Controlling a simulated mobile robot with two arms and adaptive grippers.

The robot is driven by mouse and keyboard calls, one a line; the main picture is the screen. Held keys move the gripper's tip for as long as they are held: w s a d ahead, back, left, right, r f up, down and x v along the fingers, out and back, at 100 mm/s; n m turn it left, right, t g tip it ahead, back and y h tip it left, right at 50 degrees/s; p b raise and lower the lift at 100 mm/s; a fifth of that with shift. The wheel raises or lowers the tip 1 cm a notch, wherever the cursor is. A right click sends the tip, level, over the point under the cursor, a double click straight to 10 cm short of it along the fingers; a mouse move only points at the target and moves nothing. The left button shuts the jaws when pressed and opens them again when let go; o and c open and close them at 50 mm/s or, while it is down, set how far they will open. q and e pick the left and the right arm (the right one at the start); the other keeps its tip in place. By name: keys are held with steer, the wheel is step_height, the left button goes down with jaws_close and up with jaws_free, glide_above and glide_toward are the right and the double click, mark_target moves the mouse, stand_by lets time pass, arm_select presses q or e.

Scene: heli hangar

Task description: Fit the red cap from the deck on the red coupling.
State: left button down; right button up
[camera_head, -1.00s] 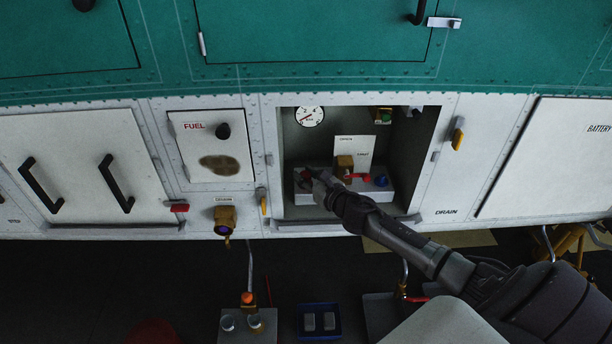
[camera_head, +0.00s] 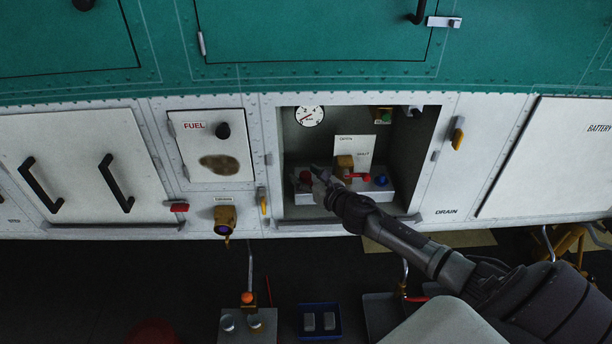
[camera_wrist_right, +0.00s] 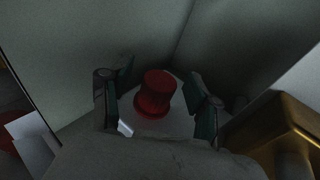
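A red, round-topped piece with a wider foot (camera_wrist_right: 155,93) stands upright on the white ledge in the open bay. It also shows in the head view (camera_head: 305,178), at the ledge's left end. I cannot tell whether it is the cap seated on the red coupling or one of them alone. My right gripper (camera_wrist_right: 158,100) is open, with one finger on each side of the red piece and a visible gap to both. In the head view the right gripper (camera_head: 318,178) reaches into the bay from the lower right. My left gripper is not in view.
On the ledge (camera_head: 330,198), right of the red piece, stand a brass block (camera_head: 345,165) with a red lever (camera_head: 359,176) and a blue fitting (camera_head: 381,180). A white card (camera_head: 357,148) stands behind. The bay's walls are close around the gripper. Below is a blue tray (camera_head: 319,333).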

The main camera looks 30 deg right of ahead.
steer(key=shift+s, duration=0.5)
steer(key=s+r, duration=0.1)
steer(key=s, duration=1)
steer(key=shift+d+r, duration=0.25)
steer(key=shift+r, duration=0.15)
